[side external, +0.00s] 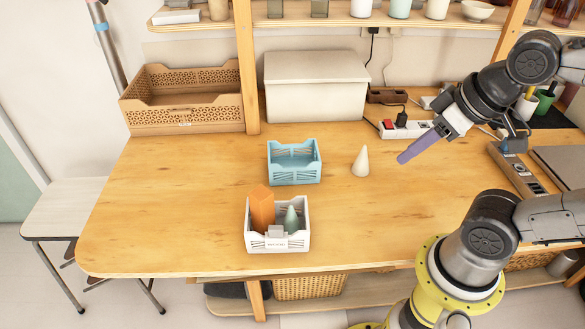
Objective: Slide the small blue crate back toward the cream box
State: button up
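The small blue crate (294,179) sits on the wooden table, upright and seemingly empty. The cream box (315,98), lidded, stands behind it against the back wall, with a strip of bare table between them. My gripper (440,127) is above the table to the right of the crate, well apart from it. A long purple block (417,148) sticks out from my gripper, tilted down to the left, and the gripper appears shut on it. The fingertips are hard to make out at this size.
A white cone (361,162) stands just right of the blue crate. A white crate (278,243) in front holds an orange block (262,208) and a green cone (291,219). A shelf post (246,70) rises left of the cream box. A power strip (405,130) lies at the back right.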

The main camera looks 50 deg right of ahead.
jog(key=shift+w+r+m+t, duration=0.3)
jog(key=shift+w+r+m, duration=0.6)
jog(key=shift+r+m, duration=0.15)
grip_shut()
jog(key=m+g, duration=0.6)
jog(key=m, duration=0.1)
send_over(295, 184)
jog(key=s+a, duration=0.4)
notch_tip(295, 184, down, 17)
notch_tip(295, 184, down, 9)
jog(key=shift+w+a+f, duration=0.1)
jog(key=shift+w, duration=0.05)
jog(key=shift+w+d+f, duration=0.2)
jog(key=shift+w+d, duration=1.25)
jog(key=shift+d, duration=0.05)
